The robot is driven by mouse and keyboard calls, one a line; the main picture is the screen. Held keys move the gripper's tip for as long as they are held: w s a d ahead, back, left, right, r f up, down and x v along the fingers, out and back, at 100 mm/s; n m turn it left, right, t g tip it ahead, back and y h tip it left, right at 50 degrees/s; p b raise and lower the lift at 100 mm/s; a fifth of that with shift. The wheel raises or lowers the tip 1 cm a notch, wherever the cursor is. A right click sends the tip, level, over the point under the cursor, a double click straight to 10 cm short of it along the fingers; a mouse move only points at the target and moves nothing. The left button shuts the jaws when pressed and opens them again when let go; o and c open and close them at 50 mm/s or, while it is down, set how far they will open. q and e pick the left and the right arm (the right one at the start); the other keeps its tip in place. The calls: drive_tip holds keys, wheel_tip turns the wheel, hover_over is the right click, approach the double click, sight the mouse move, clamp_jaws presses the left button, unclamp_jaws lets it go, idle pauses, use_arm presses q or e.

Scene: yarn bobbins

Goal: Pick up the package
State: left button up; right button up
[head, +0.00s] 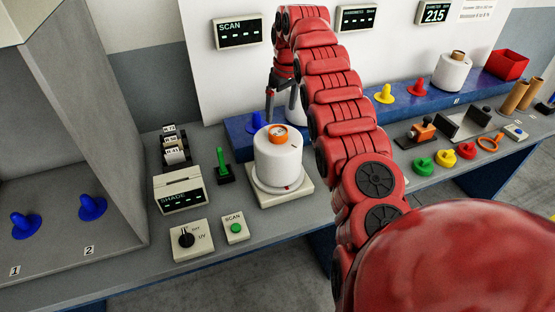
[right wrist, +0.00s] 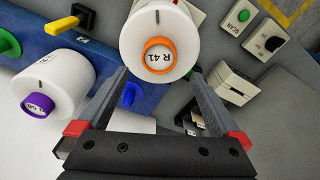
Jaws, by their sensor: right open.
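A white yarn package (head: 279,160) with an orange-rimmed core stands upright on a pale square stand. In the right wrist view the same package (right wrist: 135,43) shows a core label reading "R 41". My right gripper (head: 270,112) is behind and above it in the head view. In the right wrist view my right gripper (right wrist: 158,74) is open, its two fingers apart and pointing toward the package. Nothing is held between them; whether a fingertip touches the package I cannot tell. A second white package with a purple core (right wrist: 68,78) stands beside it. My left gripper is not in view.
A blue shelf (head: 240,125) with pegs runs behind the stand. A green lever (head: 223,168), a SHADE box (head: 181,193) and a SCAN button box (head: 236,228) stand close by. Another white package (head: 452,74) and a red bin (head: 507,65) are at right.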

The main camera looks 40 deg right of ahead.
sight(278, 130)
drive_tip(key=shift+w+f+p, duration=0.15)
drive_tip(key=shift+f+p, duration=0.1)
drive_tip(key=shift+f, duration=0.35)
drive_tip(key=shift+w+f+p, duration=0.15)
drive_tip(key=shift+f+p, duration=0.05)
drive_tip(key=shift+f, duration=0.35)
drive_tip(key=shift+s+f, duration=0.2)
drive_tip(key=shift+f, duration=0.15)
drive_tip(key=shift+f+p, duration=0.15)
drive_tip(key=shift+p, duration=0.35)
drive_tip(key=f+p, duration=0.1)
drive_tip(key=f, duration=0.1)
drive_tip(key=w+f+p, duration=0.1)
drive_tip(key=f+p, duration=0.1)
drive_tip(key=shift+f, duration=0.5)
clamp_jaws()
